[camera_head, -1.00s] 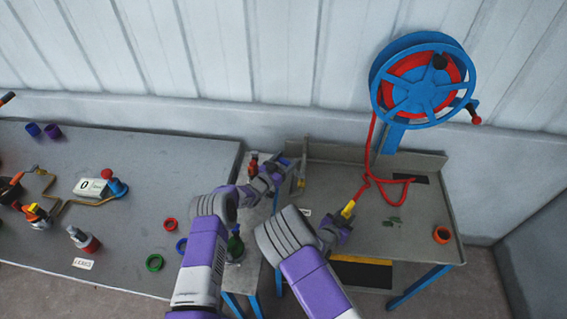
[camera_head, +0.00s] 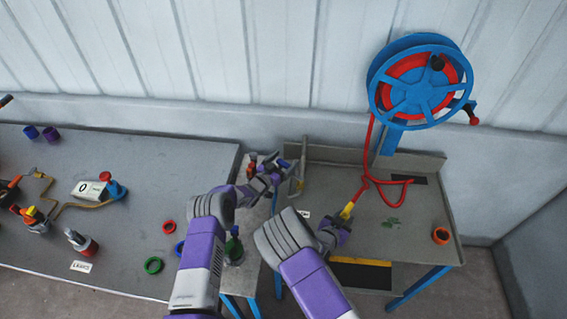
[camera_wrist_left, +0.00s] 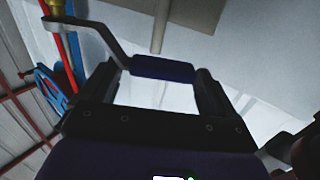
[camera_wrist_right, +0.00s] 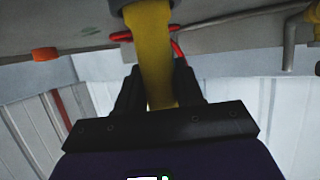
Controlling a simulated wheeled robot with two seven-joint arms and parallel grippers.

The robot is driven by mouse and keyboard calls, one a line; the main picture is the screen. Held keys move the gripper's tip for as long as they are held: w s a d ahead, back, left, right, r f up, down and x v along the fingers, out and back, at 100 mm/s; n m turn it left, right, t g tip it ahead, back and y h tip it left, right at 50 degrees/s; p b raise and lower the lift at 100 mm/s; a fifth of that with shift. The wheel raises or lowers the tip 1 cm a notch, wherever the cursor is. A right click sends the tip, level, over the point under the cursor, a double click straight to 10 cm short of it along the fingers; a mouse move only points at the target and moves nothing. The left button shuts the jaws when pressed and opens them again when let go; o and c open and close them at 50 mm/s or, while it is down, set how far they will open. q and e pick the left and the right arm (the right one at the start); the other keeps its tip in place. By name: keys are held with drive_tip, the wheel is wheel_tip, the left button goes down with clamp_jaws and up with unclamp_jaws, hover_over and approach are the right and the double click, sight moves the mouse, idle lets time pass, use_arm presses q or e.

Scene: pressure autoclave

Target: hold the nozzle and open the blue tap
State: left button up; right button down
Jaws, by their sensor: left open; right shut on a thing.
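The blue tap (camera_head: 284,163) is at the left edge of the grey bench. In the left wrist view its lever handle with a dark blue grip (camera_wrist_left: 163,69) crosses between the two fingers. My left gripper (camera_head: 277,169) is open, with a finger on each side of the grip; I cannot tell whether they touch it. The yellow nozzle (camera_head: 348,209) is on the end of the red hose. My right gripper (camera_head: 342,220) is shut on the nozzle, above the bench. In the right wrist view the yellow nozzle (camera_wrist_right: 156,60) runs between the fingers, which partly hide it.
The red hose (camera_head: 370,150) hangs from the blue reel (camera_head: 420,85) on the wall. An orange ring (camera_head: 441,236) sits at the bench's right side. The large grey table (camera_head: 120,150) on the left carries rings, valves and a gauge. The bench's middle is mostly clear.

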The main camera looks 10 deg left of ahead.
sight(283, 163)
use_arm(q)
wheel_tip(283, 163, up, 9)
idle(0.3)
drive_tip(key=shift+r, duration=0.1)
drive_tip(key=shift+a, duration=0.15)
drive_tip(key=c, duration=0.4)
drive_tip(key=shift+a+f+y, duration=0.2)
drive_tip(key=shift+a+y, duration=0.15)
drive_tip(key=shift+y, duration=0.05)
drive_tip(key=shift+c, duration=1.1)
drive_tip(key=s+a+g+y, duration=0.1)
drive_tip(key=s+a+f+n+g+y, duration=0.1)
drive_tip(key=a, duration=0.1)
drive_tip(key=s+a+g, duration=0.1)
drive_tip(key=shift+s+a+f+g+y, duration=0.2)
drive_tip(key=shift+f+g+y, duration=0.1)
drive_tip(key=shift+y, duration=0.1)
drive_tip(key=c, duration=1)
drive_tip(key=s+g, duration=0.1)
drive_tip(key=s, duration=0.1)
drive_tip(key=s+g, duration=0.1)
drive_tip(key=s, duration=0.1)
drive_tip(key=s+m+g, duration=0.1)
drive_tip(key=s, duration=0.1)
drive_tip(key=shift+s+a+g+y, duration=0.15)
drive_tip(key=shift+a+g+y, duration=0.15)
clamp_jaws()
drive_tip(key=x, duration=0.9)
drive_tip(key=shift+d+f, duration=0.25)
